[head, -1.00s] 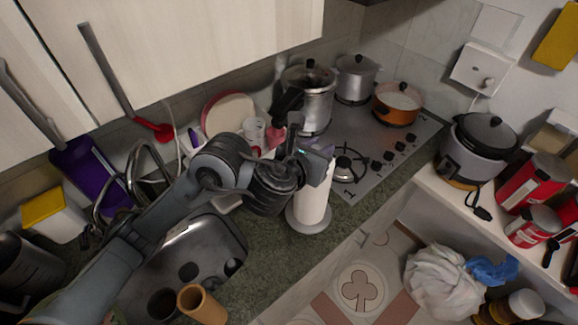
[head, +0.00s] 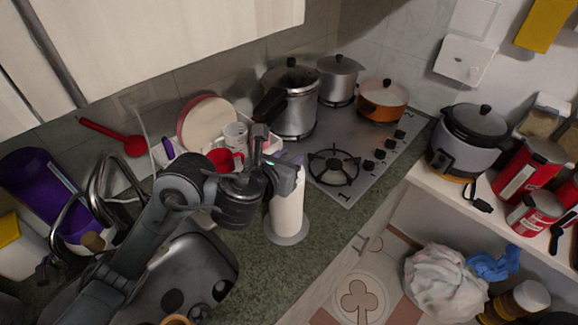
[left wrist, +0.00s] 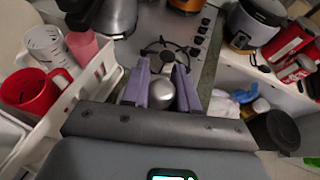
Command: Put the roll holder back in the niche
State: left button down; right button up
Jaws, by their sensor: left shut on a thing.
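The roll holder (head: 287,205) is a white upright roll on a round grey base, at the middle of the counter in the head view. My left gripper (head: 284,166) is over its top and shut on it. In the left wrist view, the holder's rounded silver top (left wrist: 161,93) shows between the two purple fingers. The roll below it is hidden there. I cannot tell whether the base touches the counter. My right gripper is not in view. I cannot make out which space is the niche.
The cooktop (head: 345,178) with pots lies behind and right of the holder. A white rack (left wrist: 62,125) with a red mug (left wrist: 30,92) stands close to the left. The sink (head: 190,275) is at front left. A shelf with a rice cooker (head: 466,142) is at right.

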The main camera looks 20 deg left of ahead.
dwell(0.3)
pick_arm(q)
jog(key=shift+f, duration=0.15)
jog(key=c, duration=0.9)
grip_release()
jog(key=shift+o, duration=0.2)
jog(key=p+v, duration=1)
jog(key=v, duration=0.2)
jog(key=shift+p, duration=0.3)
